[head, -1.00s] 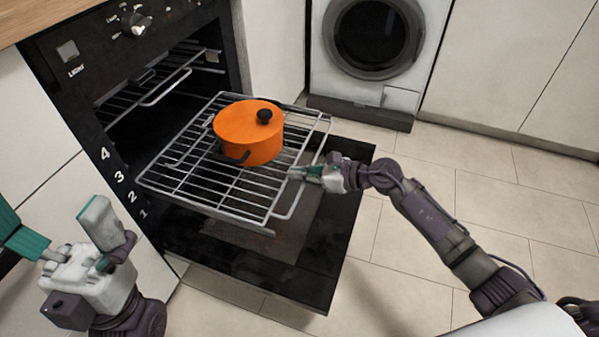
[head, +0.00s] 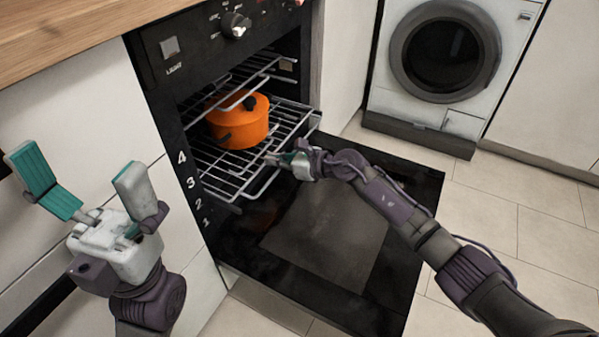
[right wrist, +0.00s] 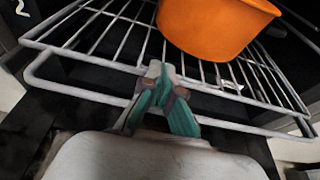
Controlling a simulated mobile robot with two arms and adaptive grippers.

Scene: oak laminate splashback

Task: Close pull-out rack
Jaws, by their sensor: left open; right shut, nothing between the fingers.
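The wire pull-out rack (head: 222,182) is partly inside the oven, with its front part sticking out over the lowered door. An orange pot with a dark lid knob (head: 243,122) stands on it near the oven opening. My right gripper (head: 272,158) is shut and empty at the rack's front edge. In the right wrist view, the shut fingertips (right wrist: 158,72) are at the rack's front bars (right wrist: 95,84), seemingly touching; the exact contact is unclear. The pot (right wrist: 215,25) shows beyond them. My left gripper (head: 82,172) is open and empty, left of the oven, away from the rack.
The oven door (head: 325,235) is folded down below the rack. Another wire rack (head: 240,85) sits higher in the oven. A wooden counter (head: 80,30) is at upper left. A washing machine (head: 445,60) stands at the back, with open tiled floor (head: 500,215) at right.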

